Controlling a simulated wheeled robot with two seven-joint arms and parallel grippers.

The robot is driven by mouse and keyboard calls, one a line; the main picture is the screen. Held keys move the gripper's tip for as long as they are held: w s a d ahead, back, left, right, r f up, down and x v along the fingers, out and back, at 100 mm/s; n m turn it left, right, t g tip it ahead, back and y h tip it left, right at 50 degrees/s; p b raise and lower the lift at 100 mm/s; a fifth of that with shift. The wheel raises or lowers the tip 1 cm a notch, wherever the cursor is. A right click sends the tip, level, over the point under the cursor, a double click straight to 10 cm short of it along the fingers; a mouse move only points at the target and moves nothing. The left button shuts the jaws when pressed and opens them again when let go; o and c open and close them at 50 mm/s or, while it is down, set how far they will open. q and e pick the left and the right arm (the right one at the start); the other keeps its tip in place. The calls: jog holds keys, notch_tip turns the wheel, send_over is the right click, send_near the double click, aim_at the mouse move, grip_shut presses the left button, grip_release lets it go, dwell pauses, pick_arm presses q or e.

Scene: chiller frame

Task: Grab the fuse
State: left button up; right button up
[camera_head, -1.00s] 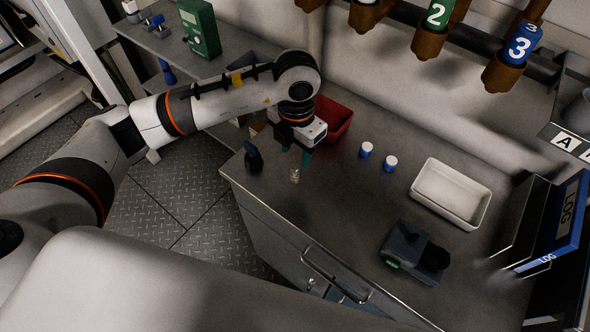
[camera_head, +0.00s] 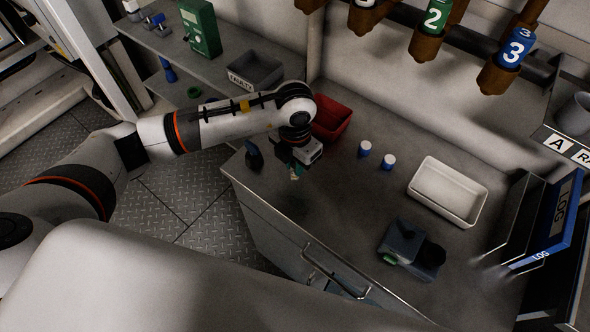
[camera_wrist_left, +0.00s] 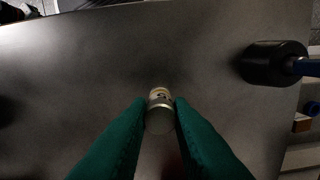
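The fuse (camera_wrist_left: 160,108) is a small pale cylinder with a metal cap, seen between my green fingertips in the left wrist view. My left gripper (camera_head: 296,170) is low over the near-left part of the grey counter, pointing down. In the left wrist view its fingers (camera_wrist_left: 160,115) lie against both sides of the fuse, so it looks shut on it. In the head view the fingers mostly hide the fuse, and I cannot tell whether it touches the counter. My right gripper is not in view.
A dark tool (camera_head: 253,157) stands left of the gripper, near the counter edge. A red bin (camera_head: 336,124) is behind it. Two blue-and-white capped pieces (camera_head: 364,149), a white tray (camera_head: 447,203) and a dark device (camera_head: 405,245) are to the right. The counter's front is clear.

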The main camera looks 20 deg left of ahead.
pick_arm(q)
grip_shut()
jog(key=shift+r, duration=0.1)
